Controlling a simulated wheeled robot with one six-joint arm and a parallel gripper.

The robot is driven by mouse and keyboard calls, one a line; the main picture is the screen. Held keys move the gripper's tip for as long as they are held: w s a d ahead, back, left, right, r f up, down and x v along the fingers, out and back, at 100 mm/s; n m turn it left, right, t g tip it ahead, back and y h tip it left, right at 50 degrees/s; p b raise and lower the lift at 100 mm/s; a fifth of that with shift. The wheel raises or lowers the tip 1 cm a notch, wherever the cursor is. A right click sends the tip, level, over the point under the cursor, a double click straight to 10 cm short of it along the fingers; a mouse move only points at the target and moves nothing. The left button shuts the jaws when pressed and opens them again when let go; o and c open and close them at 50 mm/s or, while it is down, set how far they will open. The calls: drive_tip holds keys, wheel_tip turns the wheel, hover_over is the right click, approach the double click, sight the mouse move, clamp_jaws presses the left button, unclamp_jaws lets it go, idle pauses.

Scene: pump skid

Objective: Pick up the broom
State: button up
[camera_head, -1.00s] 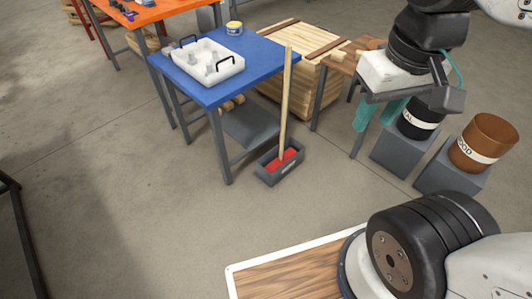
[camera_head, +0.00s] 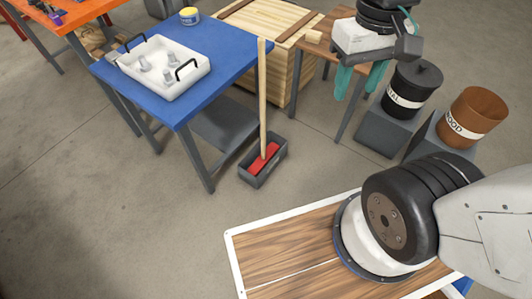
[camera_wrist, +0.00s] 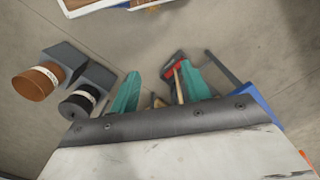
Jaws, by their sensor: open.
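The broom (camera_head: 262,97) stands upright, its pale wooden handle rising from a red head in a dark grey box (camera_head: 252,181) on the floor. The box is beside the front right leg of the blue table. In the wrist view the broom's handle (camera_wrist: 179,88) and red head show beyond and between my teal fingers. My gripper (camera_head: 360,82) is open and empty, to the right of the broom in the head view and apart from it. It also shows in the wrist view (camera_wrist: 160,92).
The blue table (camera_head: 190,100) holds a white tray (camera_head: 190,84) with several small parts. A wooden crate (camera_head: 290,50) and a small wooden table (camera_head: 322,43) stand behind. A black bin (camera_head: 410,88) and a brown bin (camera_head: 474,115) stand at right.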

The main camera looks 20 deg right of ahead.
drive_tip(key=w+a+f, duration=0.1)
drive_tip(key=w+f, duration=1.4)
drive_tip(key=f, duration=0.2)
drive_tip(key=t, duration=1.8)
approach(263, 77)
drive_tip(key=w+f, duration=0.1)
drive_tip(key=w, duration=0.3)
drive_tip(key=shift+w+d+t+y, duration=0.15)
drive_tip(key=shift+d+t+y, duration=0.05)
drive_tip(key=shift+t+y, duration=0.1)
drive_tip(key=w, duration=0.7)
drive_tip(key=shift+a+r, duration=0.2)
drive_tip(key=shift+r, duration=0.1)
drive_tip(key=shift+c, duration=0.4)
drive_tip(key=c, duration=0.9)
